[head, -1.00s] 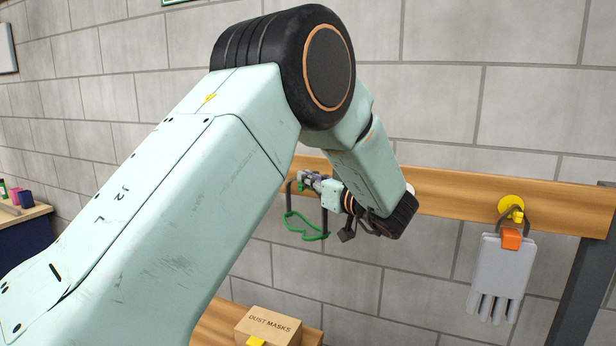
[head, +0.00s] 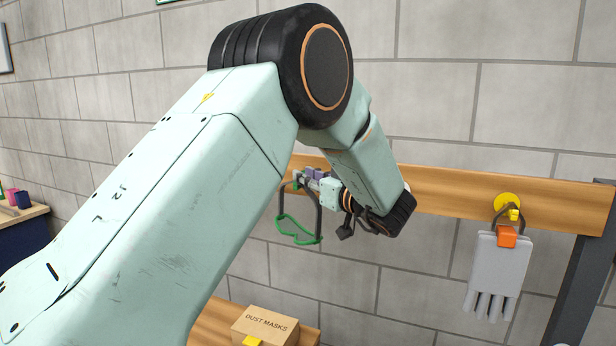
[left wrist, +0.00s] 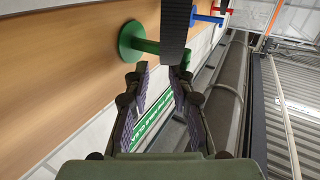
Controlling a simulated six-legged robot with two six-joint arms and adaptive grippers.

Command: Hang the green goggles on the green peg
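The green goggles (head: 306,242) hang below my left gripper in the head view, with both sides of their dark strap reaching up to it. The green peg (left wrist: 146,45) sticks out of the board in the left wrist view; the dark strap (left wrist: 174,30) crosses in front of it near its outer end. The strap looks looped over the peg, though its full path is hidden. My left gripper (left wrist: 160,72) is beside the peg with its fingers apart and a gap between them; the strap's end is close to the right fingertip. My right gripper is not in view.
A wooden board (head: 450,205) runs along the block wall. A yellow peg (head: 507,203) on it bears a grey glove with an orange clip (head: 490,275). Blue (left wrist: 207,19) and red (left wrist: 221,10) pegs sit further along. A dust masks box (head: 265,325) stands below.

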